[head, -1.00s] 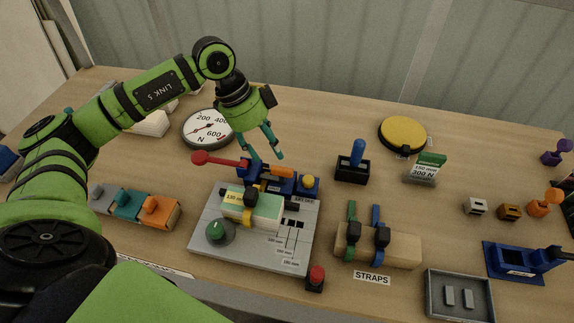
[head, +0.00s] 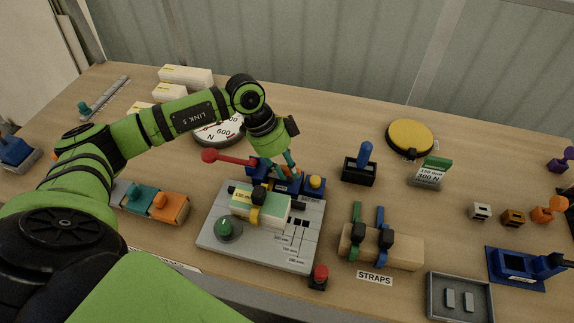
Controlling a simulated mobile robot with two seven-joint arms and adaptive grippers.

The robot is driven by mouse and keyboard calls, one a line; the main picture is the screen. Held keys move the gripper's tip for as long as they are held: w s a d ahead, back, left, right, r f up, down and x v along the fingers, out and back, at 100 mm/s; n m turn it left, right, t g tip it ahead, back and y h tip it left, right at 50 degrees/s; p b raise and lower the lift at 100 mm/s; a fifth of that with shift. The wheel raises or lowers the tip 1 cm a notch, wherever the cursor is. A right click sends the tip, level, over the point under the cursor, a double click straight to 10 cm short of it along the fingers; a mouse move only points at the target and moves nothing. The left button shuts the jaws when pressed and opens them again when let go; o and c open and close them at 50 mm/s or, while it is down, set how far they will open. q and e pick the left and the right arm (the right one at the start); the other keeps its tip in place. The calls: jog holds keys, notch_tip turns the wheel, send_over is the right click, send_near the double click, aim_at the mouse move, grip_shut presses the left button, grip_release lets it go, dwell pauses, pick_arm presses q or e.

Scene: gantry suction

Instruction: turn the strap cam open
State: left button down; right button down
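A pale green and cream block (head: 272,208) lies on the grey fixture plate (head: 222,253). A yellow strap (head: 253,214) runs around the block, with a black cam (head: 259,192) on it. Two more straps, one green (head: 356,212) and one blue (head: 380,217), sit around a wooden block with black cams, by the STRAPS label. My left gripper (head: 282,175) points down just behind the strapped block, over the blue device (head: 314,187). Its teal fingers look apart, with nothing visibly held; their tips are partly hard to make out. My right gripper is not in view.
A red lever (head: 228,158) reaches left from the blue device, close to my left gripper. A round dial (head: 215,135) stands behind my arm. A blue-handled switch (head: 361,160) stands to the right.

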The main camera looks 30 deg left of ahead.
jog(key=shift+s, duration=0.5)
